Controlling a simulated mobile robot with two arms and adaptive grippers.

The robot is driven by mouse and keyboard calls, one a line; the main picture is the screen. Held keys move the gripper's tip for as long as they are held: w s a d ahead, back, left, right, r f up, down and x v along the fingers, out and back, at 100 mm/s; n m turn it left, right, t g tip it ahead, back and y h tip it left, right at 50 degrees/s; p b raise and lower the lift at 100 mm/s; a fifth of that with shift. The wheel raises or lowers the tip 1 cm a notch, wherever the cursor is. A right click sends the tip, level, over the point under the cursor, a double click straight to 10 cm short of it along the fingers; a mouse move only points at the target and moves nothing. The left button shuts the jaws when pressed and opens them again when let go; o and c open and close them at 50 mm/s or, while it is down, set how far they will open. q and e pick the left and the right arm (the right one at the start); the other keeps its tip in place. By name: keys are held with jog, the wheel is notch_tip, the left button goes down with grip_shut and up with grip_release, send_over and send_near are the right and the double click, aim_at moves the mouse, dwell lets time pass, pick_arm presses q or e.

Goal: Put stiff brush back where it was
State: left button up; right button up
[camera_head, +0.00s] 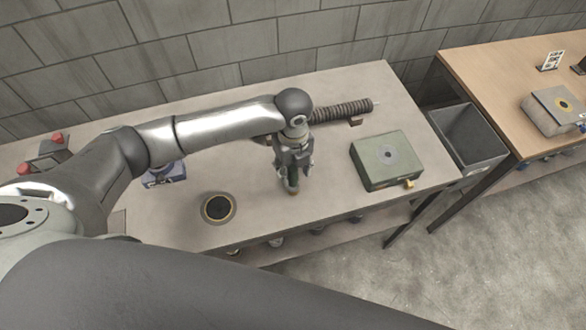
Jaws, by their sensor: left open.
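My left gripper (293,176) points down over the middle of the workbench (240,175), close to its front edge. It is open. A small upright object with a brownish tip (293,190) shows at its fingertips; it may be the stiff brush, but the gripper hides most of it. I cannot tell whether the fingers touch it. A dark ribbed tube (343,110) lies behind the gripper, partly hidden by my left arm. My right gripper is not in view.
A green-grey box (388,160) stands right of the gripper. A round black disc with a tan rim (217,208) lies to the left. A blue item (165,175) sits near my arm. A grey bin (468,137) stands between this bench and a wooden table (500,75).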

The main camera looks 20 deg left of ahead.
pick_arm(q)
notch_tip(320, 180, up, 11)
jog(key=b, duration=0.2)
dwell(0.6)
